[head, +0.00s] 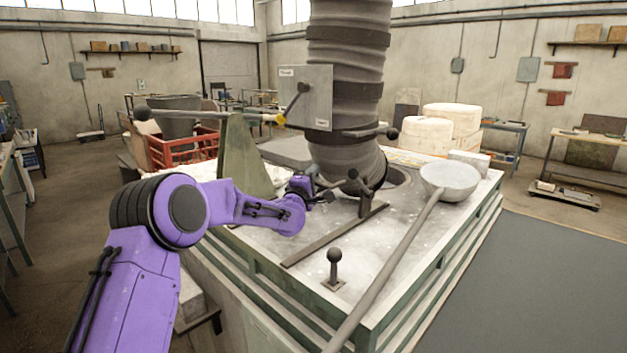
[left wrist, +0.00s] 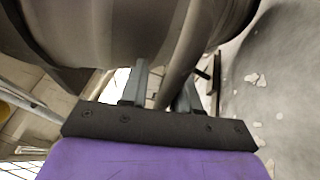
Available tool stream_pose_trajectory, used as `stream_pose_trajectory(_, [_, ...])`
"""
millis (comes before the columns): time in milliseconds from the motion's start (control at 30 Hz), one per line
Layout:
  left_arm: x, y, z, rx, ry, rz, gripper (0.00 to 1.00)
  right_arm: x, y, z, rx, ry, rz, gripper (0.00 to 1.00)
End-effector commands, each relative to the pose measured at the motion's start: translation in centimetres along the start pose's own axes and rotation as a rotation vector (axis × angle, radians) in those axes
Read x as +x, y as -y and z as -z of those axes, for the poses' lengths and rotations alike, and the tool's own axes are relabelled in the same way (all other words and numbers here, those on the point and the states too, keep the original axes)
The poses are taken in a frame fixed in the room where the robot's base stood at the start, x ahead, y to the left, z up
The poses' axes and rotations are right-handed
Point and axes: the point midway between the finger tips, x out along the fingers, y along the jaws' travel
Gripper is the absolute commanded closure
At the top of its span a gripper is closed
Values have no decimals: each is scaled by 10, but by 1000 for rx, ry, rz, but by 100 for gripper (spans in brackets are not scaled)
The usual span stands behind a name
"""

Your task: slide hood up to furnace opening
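The hood (head: 348,100) is a thick grey ribbed duct with dark bands, coming down from above. Its lower end leans over the furnace top (head: 290,225) and covers part of the round furnace opening (head: 398,177), whose right rim shows. Dark handle bars with round knobs stand out near its lower end. My left gripper (head: 322,192) is at the lower handle, left of the hood. In the left wrist view, a dark bar (left wrist: 184,58) runs between the two fingers of the gripper (left wrist: 163,85), under the hood (left wrist: 110,35). Whether the fingers press on it is unclear.
A ladle (head: 450,180) lies across the right of the furnace top, its long handle reaching toward me. A short knobbed lever (head: 334,265) stands in front. A flat dark bar (head: 333,236) lies on the top. A grey box (head: 305,95) hangs beside the hood.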

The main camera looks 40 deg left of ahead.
Motion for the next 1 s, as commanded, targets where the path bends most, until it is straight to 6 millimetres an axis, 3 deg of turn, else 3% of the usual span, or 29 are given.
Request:
stream_pose_trajectory(733, [-3,3,0,2,2,5,60,2,0,-1,0,0,0,100])
stream_pose_trajectory(867, [-20,5,0,0,2,4,60,12,1,-5,0,0,0,100])
stream_pose_trajectory(1000, [-54,5,0,-2,3,2,60,28,2,-11,0,0,0,100])
